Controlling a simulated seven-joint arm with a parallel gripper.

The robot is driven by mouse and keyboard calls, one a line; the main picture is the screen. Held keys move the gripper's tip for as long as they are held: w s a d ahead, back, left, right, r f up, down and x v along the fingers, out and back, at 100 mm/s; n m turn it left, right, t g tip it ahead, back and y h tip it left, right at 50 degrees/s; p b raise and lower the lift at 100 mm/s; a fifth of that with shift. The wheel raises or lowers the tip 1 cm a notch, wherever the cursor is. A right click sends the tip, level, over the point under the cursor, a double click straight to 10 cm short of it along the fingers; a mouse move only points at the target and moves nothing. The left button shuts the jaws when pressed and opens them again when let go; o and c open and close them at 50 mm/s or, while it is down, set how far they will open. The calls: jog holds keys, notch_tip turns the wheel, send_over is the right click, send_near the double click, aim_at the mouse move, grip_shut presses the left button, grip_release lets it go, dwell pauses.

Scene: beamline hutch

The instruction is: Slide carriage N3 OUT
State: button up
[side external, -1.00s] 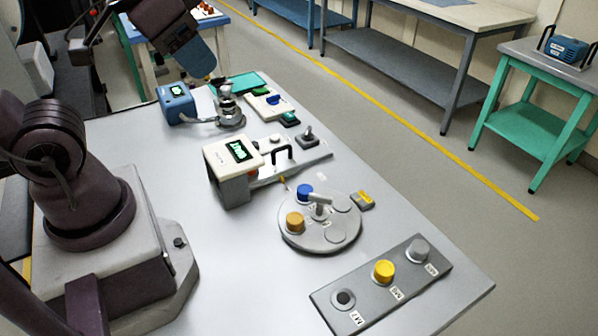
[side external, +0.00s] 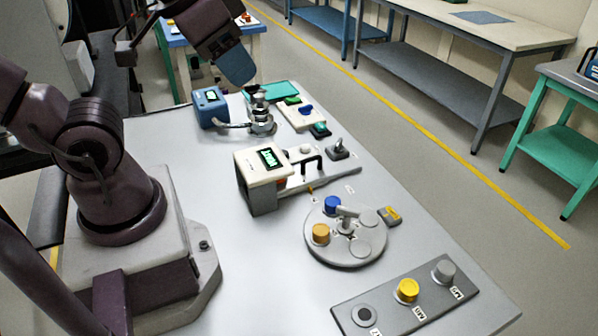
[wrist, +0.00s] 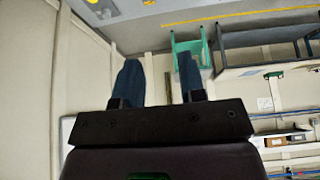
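A white box with a lit green display (side external: 265,165) stands mid-table in the side view. A grey rail (side external: 340,174) runs out of its right side, and a black upright handle (side external: 313,160) stands by the rail near the box. This looks like the carriage slide, but I cannot read an N3 label. My gripper (side external: 240,75) is behind and above it, near a metal post (side external: 261,118), well apart from the handle. In the wrist view my gripper (wrist: 158,72) has its two blue fingers apart with nothing between them.
A round turntable (side external: 345,232) with blue and orange caps is in front of the slide. A grey plate (side external: 385,312) with yellow and grey knobs lies nearer. A small toggle switch (side external: 338,150) stands behind the rail. A blue meter (side external: 211,108) is near the post.

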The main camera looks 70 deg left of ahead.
dwell(0.3)
jog(key=w+a+f+g+h, duration=0.2)
jog(key=w+a+f+g, duration=0.4)
jog(key=w+a+f, duration=1.1)
jog(key=d+f, duration=0.1)
jog(key=f, duration=0.3)
jog(key=d+f, duration=0.1)
jog(key=f, duration=0.3)
jog(key=w+d+f, duration=0.1)
jog(key=d+f, duration=0.1)
jog(key=f, duration=0.2)
jog(key=shift+w, duration=0.15)
grip_shut()
